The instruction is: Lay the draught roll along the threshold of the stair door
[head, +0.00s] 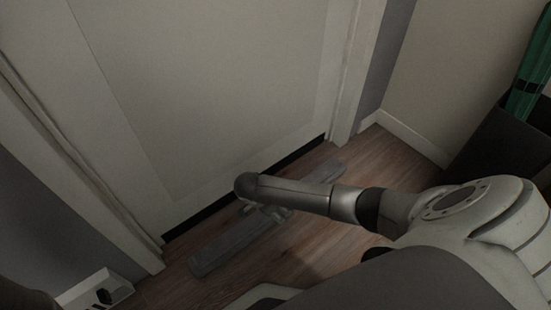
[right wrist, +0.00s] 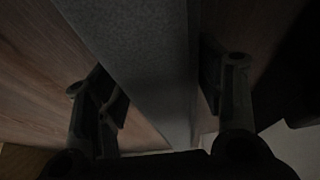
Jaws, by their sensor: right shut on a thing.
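The draught roll (head: 222,251) is a long grey bar lying roughly parallel to the door's foot, a short way out from it. The stair door (head: 215,90) is pale and shut, with a dark strip (head: 205,214) along its bottom at the threshold. My right gripper (head: 266,211) is over the roll's middle, partly hidden by its own wrist. In the right wrist view the grey roll (right wrist: 160,50) runs between the two fingers, which are shut on it. I cannot tell whether the roll touches the floor. My left gripper is not in view.
Door frame posts stand at left (head: 85,150) and right (head: 352,75). A small white open box (head: 122,290) is on the floor at lower left. A dark bin (head: 500,140) with a green thing (head: 530,75) stands at right.

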